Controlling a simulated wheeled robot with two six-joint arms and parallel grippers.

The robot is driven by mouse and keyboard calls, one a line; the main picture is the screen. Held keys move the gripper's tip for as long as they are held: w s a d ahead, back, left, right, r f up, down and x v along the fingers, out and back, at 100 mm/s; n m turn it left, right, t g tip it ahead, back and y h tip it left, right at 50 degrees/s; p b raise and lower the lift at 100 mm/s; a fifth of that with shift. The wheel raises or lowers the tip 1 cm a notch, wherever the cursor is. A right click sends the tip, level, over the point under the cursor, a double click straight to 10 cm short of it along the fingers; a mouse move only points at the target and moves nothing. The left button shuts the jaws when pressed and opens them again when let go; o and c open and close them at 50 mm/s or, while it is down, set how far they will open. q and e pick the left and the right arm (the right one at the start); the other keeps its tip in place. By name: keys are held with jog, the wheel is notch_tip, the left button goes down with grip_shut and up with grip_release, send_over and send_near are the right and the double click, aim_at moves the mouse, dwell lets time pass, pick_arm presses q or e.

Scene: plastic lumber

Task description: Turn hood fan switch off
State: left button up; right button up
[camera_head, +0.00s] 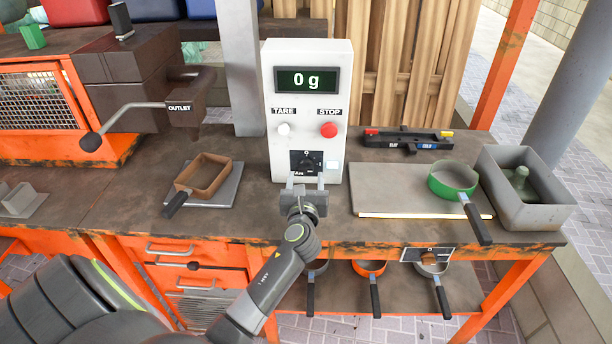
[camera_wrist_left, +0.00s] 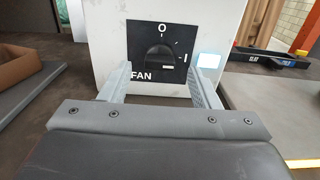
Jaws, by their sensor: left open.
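The fan switch (camera_head: 306,162) is a black square plate with a dark rotary knob, low on the front of a white control box (camera_head: 309,75). In the left wrist view the knob (camera_wrist_left: 160,56) shows, with "O" above it, "I" to its right and "FAN" at lower left. A pale mark on the knob lies toward its lower right. A lit white square (camera_wrist_left: 209,60) is beside the plate. My left gripper (camera_head: 306,181) is open just in front of the switch, its fingers (camera_wrist_left: 161,84) spread to either side of the knob's lower part. My right gripper is not in view.
The box also carries a white TARE button (camera_head: 284,130), a red STOP button (camera_head: 328,130) and a display reading "0 g". A green ring pan (camera_head: 453,181) and a grey bin (camera_head: 524,190) stand right.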

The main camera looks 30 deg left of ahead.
aim_at(306, 170)
pick_arm(q)
jog(key=x, duration=0.2)
jog(key=shift+w+a+f+b, duration=0.1)
jog(key=shift+w+a+b, duration=0.1)
jog(key=shift+w+b, duration=0.15)
jog(key=shift+w+a, duration=0.3)
jog(key=shift+w, duration=0.1)
jog(key=c, duration=1)
